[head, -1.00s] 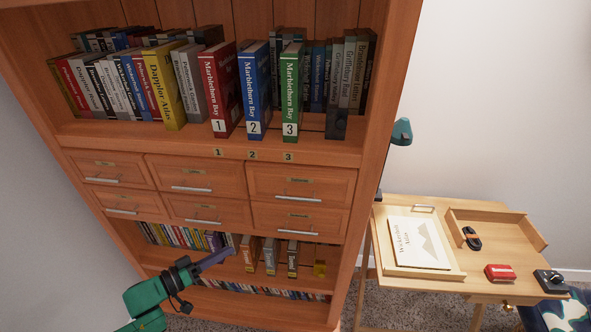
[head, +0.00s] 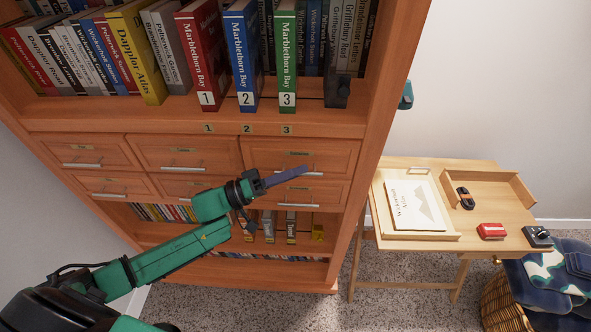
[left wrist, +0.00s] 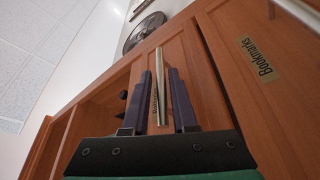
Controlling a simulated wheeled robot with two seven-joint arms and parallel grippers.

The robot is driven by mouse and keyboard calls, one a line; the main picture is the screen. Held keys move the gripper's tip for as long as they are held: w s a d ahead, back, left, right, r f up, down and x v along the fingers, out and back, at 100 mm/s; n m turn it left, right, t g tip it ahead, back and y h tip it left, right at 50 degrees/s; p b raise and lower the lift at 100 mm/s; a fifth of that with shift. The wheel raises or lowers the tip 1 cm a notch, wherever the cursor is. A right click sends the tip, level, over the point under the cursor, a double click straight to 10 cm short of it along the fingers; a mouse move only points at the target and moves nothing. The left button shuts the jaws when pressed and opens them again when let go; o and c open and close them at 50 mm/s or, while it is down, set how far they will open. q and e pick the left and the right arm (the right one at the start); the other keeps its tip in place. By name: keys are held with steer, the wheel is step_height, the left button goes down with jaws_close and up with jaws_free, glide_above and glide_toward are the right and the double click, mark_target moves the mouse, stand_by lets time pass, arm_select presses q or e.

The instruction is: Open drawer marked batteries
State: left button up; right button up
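A wooden bookcase holds two rows of shut drawers with bar handles. The label beside that handle is mostly hidden by the fingers. A neighbouring drawer's label (left wrist: 257,58) reads "Bookmarks". My right gripper is not in view.
Books fill the shelf above, including red, blue and green Marblethorn Bay volumes (head: 243,55). More books stand below the drawers. A wooden desk (head: 480,238) with a tray (head: 448,236) stands right of the bookcase. A basket (head: 500,303) stands beyond it.

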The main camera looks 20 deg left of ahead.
arm_select(q)
steer(key=shift+a+f, duration=0.1)
jaws_close()
stand_by(1.3)
